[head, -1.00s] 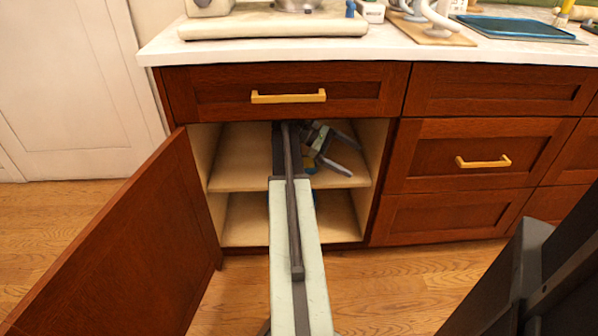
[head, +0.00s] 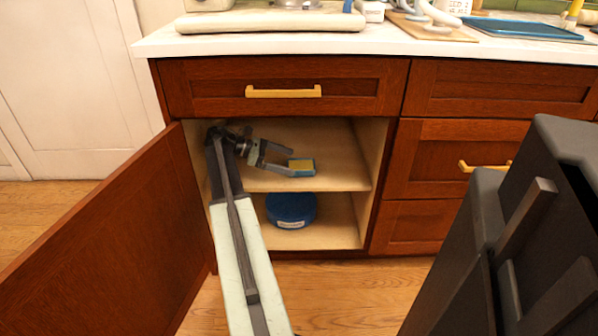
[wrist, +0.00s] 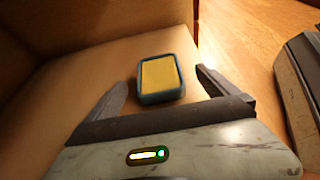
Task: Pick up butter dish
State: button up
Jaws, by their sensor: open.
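The butter dish (head: 302,165), a small blue rectangular dish with a yellow top, sits on the upper shelf of the open cabinet. In the wrist view the butter dish (wrist: 161,78) lies just ahead of my gripper, roughly between the lines of its two fingers. My gripper (head: 277,163) is open and empty, reaching in from the left with its fingertips close to the dish. In the wrist view my gripper (wrist: 161,82) shows a finger on each side, apart from the dish.
The upper shelf (head: 340,177) is otherwise mostly bare. A round blue container (head: 291,210) stands on the lower shelf. The open cabinet door (head: 110,235) is on the left, and a closed drawer (head: 283,92) is above the opening.

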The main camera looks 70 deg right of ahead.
aim_at(307, 165)
jog(key=b+x, duration=0.1)
jog(key=x, duration=0.2)
jog(key=b+x, duration=0.1)
jog(key=x, duration=0.3)
jog(key=shift+s+d+r, duration=0.15)
jog(key=shift+s+d, duration=0.05)
jog(key=shift+s, duration=0.1)
jog(key=shift+r, duration=0.1)
jog(key=c, duration=2)
jog(key=shift+r+p, duration=0.5)
jog(key=shift+p, duration=0.05)
notch_tip(307, 165, up, 3)
jog(key=p, duration=0.3)
jog(key=s+a, duration=0.2)
jog(key=a, duration=0.3)
jog(key=s+a, duration=0.2)
jog(key=a, duration=0.4)
jog(key=s+a, duration=0.2)
jog(key=a, duration=0.3)
jog(key=shift+s+a+f, duration=0.25)
jog(key=shift+s+a, duration=0.05)
jog(key=shift+a, duration=0.1)
